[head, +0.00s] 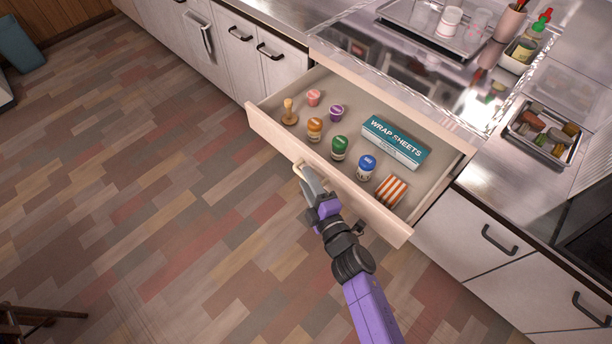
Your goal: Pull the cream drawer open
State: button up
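The cream drawer (276,133) stands well out from the counter in the head view, with its inside in plain sight. Its pale handle (297,169) is on the front face, partly covered by my gripper. My gripper (306,174) is at this handle, with its fingers close together and appearing shut on it. The fingertips' contact is partly hidden.
Trays (546,157) and bottles stand on the metal counter. White cabinets with dark handles (499,240) flank the drawer. The floor in front is clear.

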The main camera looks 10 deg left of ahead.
jog(key=p+v, duration=0.1)
jog(key=v, duration=0.5)
jog(key=shift+s, duration=0.15)
jog(key=shift+d, duration=0.1)
jog(key=s+d+r+m+t+h+p, duration=0.1)
jog(key=s+d+r+m+h, duration=0.15)
jog(key=s+d+m, duration=0.6)
jog(key=s+d+r+m+h+p, duration=0.1)
jog(key=s+d+r+m+h, duration=0.25)
jog(key=s, duration=0.85)
jog(key=s+d+r+m+h, duration=0.1)
jog(key=s+d+r+m, duration=0.3)
jog(key=r, duration=0.4)
jog(key=s+d+r+m+g+h+p, duration=0.1)
jog(key=s+d+r+m, duration=0.4)
jog(key=s+r, duration=0.4)
jog(key=shift+m, duration=0.4)
